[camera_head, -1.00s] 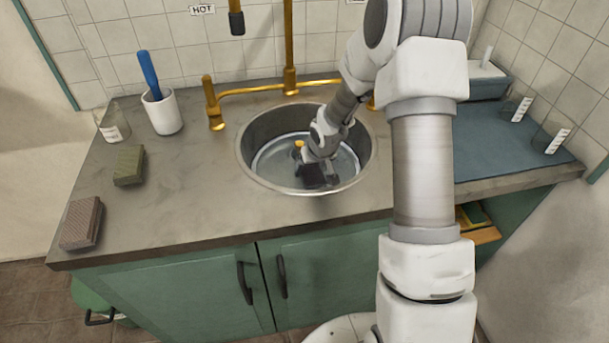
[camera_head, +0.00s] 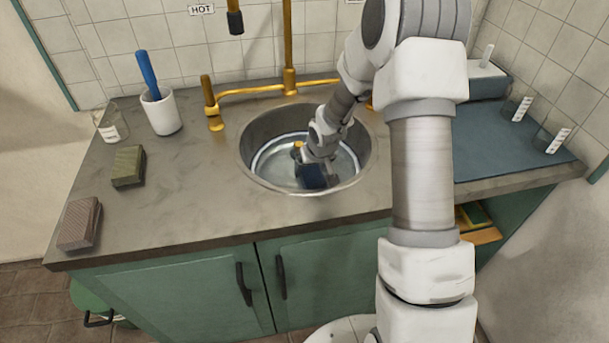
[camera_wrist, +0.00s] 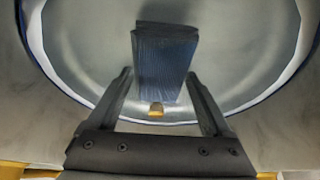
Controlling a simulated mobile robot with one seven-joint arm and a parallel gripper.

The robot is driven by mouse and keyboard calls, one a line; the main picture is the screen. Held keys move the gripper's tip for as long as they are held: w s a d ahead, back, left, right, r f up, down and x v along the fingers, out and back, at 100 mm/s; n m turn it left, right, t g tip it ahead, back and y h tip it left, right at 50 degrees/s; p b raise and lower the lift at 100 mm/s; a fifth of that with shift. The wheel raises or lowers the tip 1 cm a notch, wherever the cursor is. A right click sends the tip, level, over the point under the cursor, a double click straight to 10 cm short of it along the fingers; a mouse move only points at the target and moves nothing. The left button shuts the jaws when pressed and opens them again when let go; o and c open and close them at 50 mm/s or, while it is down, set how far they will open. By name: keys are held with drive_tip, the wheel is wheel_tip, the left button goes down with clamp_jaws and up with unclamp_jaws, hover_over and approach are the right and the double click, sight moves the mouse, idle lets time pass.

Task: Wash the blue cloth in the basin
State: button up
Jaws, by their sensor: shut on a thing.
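The blue cloth (camera_wrist: 166,62) is a dark blue, folded, ribbed-looking block between the fingers of my gripper (camera_wrist: 162,95). In the head view the cloth (camera_head: 313,176) shows low in the round metal basin (camera_head: 250,172), near its front wall. My gripper (camera_head: 311,166) is shut on the cloth and reaches down inside the basin. The basin holds what looks like clear water, with a pale ring around its inside wall. Whether the cloth touches the bottom cannot be told. My arm hides the basin's right back part.
A brass tap (camera_head: 289,60) stands behind the basin. A white cup (camera_head: 162,112) with a blue-handled tool, a glass beaker (camera_head: 108,124), a green block (camera_head: 128,166) and a brown block (camera_head: 79,223) stand left. A blue mat (camera_head: 500,140) lies right.

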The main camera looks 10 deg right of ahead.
sight(319, 176)
drive_tip(key=shift+s+d+f, duration=0.8)
drive_tip(key=shift+d+f, duration=0.1)
drive_tip(key=shift+a+f, duration=0.1)
drive_tip(key=shift+a, duration=0.05)
drive_tip(key=shift+a+b, duration=0.45)
drive_tip(key=shift+b, duration=0.1)
drive_tip(key=shift+a, duration=0.5)
drive_tip(key=shift+a+r+p, duration=0.25)
drive_tip(key=shift+r+p, duration=0.1)
drive_tip(key=shift+r, duration=0.25)
drive_tip(key=shift+a+r+p, duration=0.2)
drive_tip(key=shift+r+p, duration=0.1)
drive_tip(key=shift+r, duration=0.25)
drive_tip(key=r+p, duration=0.1)
drive_tip(key=r, duration=0.1)
drive_tip(key=r+p, duration=0.3)
drive_tip(key=r, duration=0.1)
drive_tip(key=shift+w+d+r+p, duration=0.1)
drive_tip(key=shift+w+r+p, duration=0.2)
drive_tip(key=shift+r, duration=0.05)
drive_tip(key=shift+r+p, duration=0.3)
drive_tip(key=shift+r, duration=0.15)
